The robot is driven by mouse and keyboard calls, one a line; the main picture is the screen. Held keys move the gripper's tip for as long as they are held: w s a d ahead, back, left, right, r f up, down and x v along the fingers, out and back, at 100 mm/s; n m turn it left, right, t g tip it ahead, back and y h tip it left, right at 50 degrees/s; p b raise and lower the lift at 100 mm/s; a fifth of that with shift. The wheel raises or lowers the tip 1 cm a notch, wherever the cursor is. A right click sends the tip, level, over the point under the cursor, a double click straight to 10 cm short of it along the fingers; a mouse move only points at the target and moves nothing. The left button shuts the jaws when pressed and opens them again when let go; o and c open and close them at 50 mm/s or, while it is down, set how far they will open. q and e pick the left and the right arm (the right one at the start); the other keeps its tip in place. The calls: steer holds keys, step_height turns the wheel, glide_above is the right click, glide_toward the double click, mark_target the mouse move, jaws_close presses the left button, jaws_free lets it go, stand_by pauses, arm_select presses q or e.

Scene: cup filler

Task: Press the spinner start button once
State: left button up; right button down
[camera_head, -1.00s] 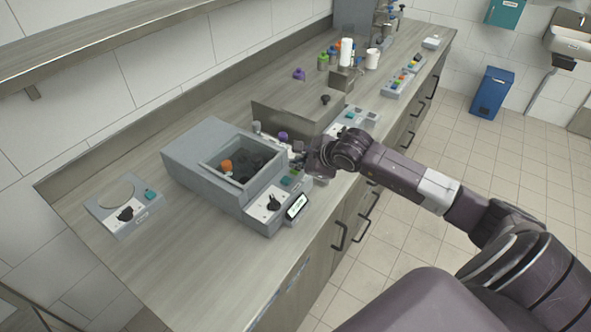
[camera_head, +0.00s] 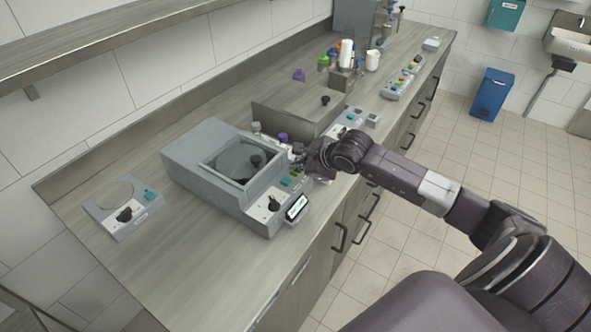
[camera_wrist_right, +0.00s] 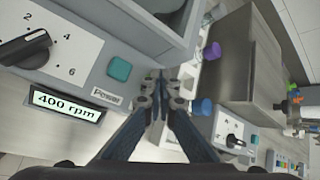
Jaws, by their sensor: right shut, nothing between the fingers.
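The spinner (camera_head: 200,180) is a grey box on the counter with a square opening, where a dark, smooth round shape (camera_head: 236,160) shows. Its front panel has a black knob (camera_head: 273,203), a display (camera_wrist_right: 66,105) reading 400 rpm, and a teal button (camera_wrist_right: 119,69) beside a label "Power". My right gripper (camera_wrist_right: 160,78) is shut and empty, its fingertips at the panel's right end, beyond the teal button. In the head view the right gripper (camera_head: 299,155) is over the spinner's right front corner. My left gripper is not in view.
A purple-capped bottle (camera_head: 283,138) stands close behind the gripper. A grey bin-like box (camera_head: 290,118) and a control panel with a knob (camera_wrist_right: 232,140) lie to the right. A flat device with a round plate (camera_head: 117,193) sits at left. The counter's front left is clear.

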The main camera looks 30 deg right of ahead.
mark_target(297, 173)
steer(key=shift+r, duration=0.8)
steer(key=shift+r, duration=0.1)
steer(key=shift+r+p, duration=1.25)
steer(key=shift+r, duration=1.2)
